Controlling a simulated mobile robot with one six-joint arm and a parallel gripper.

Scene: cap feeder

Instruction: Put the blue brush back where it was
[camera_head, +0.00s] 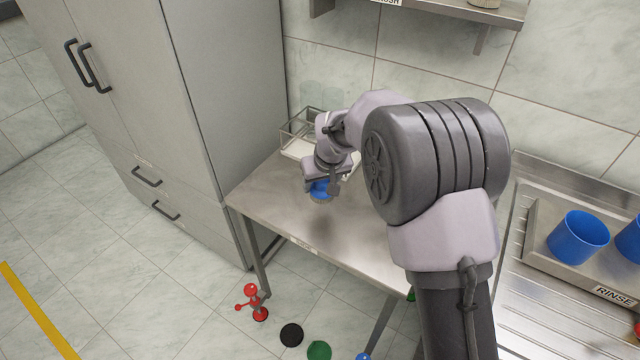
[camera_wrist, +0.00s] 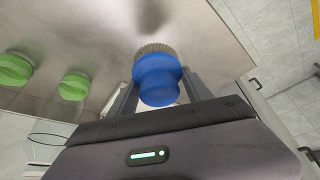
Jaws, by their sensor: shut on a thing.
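A blue brush (camera_head: 321,190) is held by my gripper (camera_head: 322,183) above the steel table (camera_head: 290,205), with a shadow on the tabletop below it. In the wrist view the brush (camera_wrist: 160,80) shows a round blue handle and a tan bristle ring facing away from me. My gripper's (camera_wrist: 160,90) two fingers are shut on the sides of the blue handle. The brush appears clear of the tabletop.
A wire rack (camera_head: 297,130) stands at the table's back left, beside a grey cabinet (camera_head: 225,90). A wall shelf (camera_head: 450,12) with a partly cut-off label hangs above. Blue cups (camera_head: 578,238) stand in the "RINSE" tray at right. Two green round things (camera_wrist: 74,86) show in the wrist view.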

